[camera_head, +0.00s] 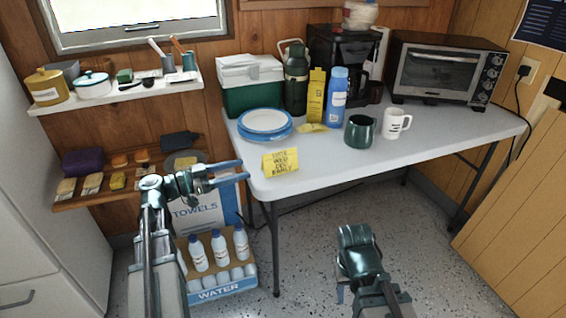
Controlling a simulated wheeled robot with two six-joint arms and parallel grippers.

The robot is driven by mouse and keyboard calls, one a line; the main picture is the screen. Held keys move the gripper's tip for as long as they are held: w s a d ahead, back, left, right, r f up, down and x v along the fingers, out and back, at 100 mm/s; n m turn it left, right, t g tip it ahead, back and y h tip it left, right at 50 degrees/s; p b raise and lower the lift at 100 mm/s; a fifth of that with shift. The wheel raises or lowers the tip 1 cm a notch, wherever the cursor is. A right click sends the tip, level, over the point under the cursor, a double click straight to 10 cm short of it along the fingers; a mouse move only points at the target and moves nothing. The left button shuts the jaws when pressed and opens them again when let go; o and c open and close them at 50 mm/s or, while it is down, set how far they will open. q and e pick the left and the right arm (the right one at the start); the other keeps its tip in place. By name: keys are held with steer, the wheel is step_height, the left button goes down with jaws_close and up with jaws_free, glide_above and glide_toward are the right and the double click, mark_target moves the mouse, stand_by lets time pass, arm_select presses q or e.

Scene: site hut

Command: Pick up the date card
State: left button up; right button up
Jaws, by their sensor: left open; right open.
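The date card is a yellow card with dark handwriting (281,161) at the front left edge of the white table (340,172). It looks propped up, facing me. My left gripper (242,170) is open, with its fingers pointing right, just left of the card. The fingers look apart from the card and hold nothing. My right gripper (356,250) is low in front of the table, over the floor, well away from the card. It is open and looks empty; its fingertips are hard to make out.
Blue-rimmed plates (265,123) sit behind the card, with a yellow packet (312,128) to their right. A dark green mug (360,131) and white mug (396,123) stand further right. A box of bottles (222,288) is on the floor below. The table front right is clear.

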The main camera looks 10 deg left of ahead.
mark_target(263, 164)
arm_select(q)
steer(key=x, duration=0.7)
steer(key=shift+w+d, duration=0.2)
steer(key=shift+d, duration=0.15)
steer(key=shift+w+d, duration=0.1)
steer(key=x, duration=0.5)
steer(key=shift+w, duration=0.1)
steer(key=shift+c, duration=0.3)
jaws_close()
